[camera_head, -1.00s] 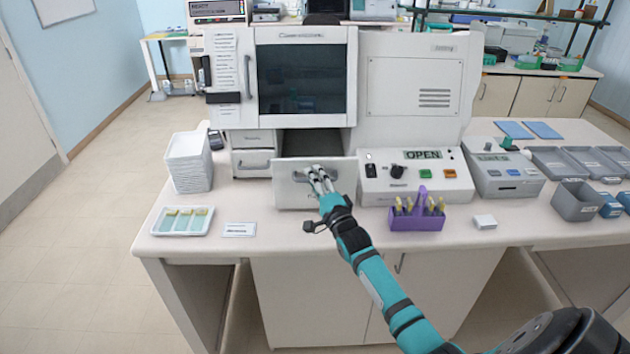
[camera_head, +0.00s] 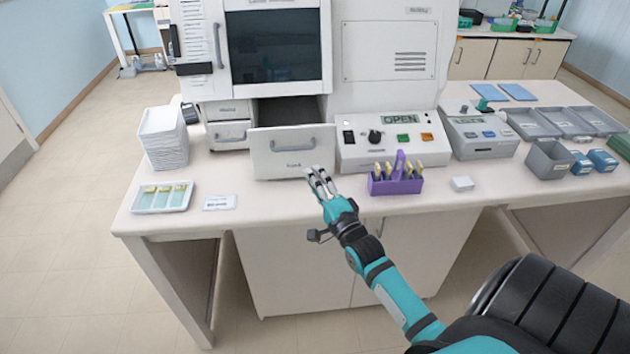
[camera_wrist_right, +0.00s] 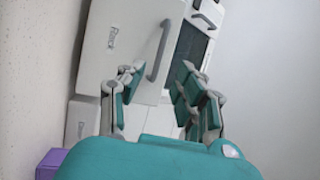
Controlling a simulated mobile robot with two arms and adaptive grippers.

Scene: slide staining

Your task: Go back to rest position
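My right gripper (camera_head: 320,183) is at the front edge of the bench, just in front of and below the open drawer (camera_head: 275,162) of the white machine. It is clear of the drawer handle (camera_head: 292,145) and holds nothing. In the right wrist view its fingers (camera_wrist_right: 155,95) stand apart, with the drawer front (camera_wrist_right: 120,50) and its handle (camera_wrist_right: 158,50) beyond them. The drawer is pulled out. My left gripper is not in view.
A slide tray (camera_head: 162,197) and a label card (camera_head: 219,203) lie on the left. Control panel (camera_head: 390,152) reads OPEN. Floor at left is clear.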

